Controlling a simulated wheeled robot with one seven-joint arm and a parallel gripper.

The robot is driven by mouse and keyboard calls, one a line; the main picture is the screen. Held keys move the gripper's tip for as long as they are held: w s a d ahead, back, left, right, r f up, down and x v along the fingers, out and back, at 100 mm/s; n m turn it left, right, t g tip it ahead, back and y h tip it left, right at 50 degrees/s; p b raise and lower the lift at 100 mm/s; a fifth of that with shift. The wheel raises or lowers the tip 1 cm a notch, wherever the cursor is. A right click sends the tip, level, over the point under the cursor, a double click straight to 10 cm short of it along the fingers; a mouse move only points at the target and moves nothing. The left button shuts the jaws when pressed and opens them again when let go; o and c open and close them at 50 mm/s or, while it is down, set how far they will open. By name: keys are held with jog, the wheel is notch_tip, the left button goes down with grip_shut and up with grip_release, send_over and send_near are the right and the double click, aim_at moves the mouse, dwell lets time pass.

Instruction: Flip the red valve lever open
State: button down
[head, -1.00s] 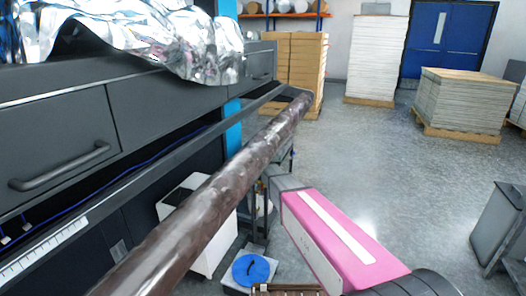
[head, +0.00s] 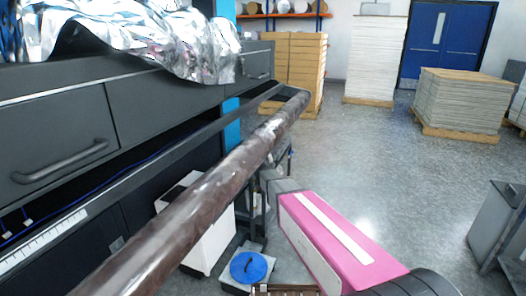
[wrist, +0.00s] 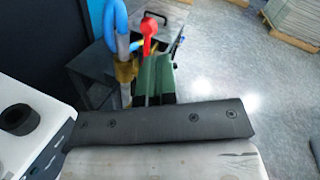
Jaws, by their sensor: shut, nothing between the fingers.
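The red valve lever (wrist: 149,28) shows at the top of the wrist view. It stands upright, its red knob just beyond my fingertips. A brass-coloured valve body (wrist: 125,70) sits to its left on a pipe with a blue hose (wrist: 117,18). My gripper (wrist: 157,60) has green fingers, shut and empty, pointing toward the lever. The fingers overlap the lever's lower part in the picture, so I cannot tell whether they touch it. In the head view the lever cannot be made out, and the fingers are not clearly visible near the long roll.
A long dark roll (head: 190,225) crosses the head view beside the black machine (head: 55,135). A white cabinet (head: 208,238) and a blue disc (head: 249,267) are below it. Stacked pallets (head: 462,100) stand at the back. The floor on the right is mostly open.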

jog(key=s+r, duration=0.3)
jog(key=s, duration=0.4)
jog(key=shift+r, duration=0.25)
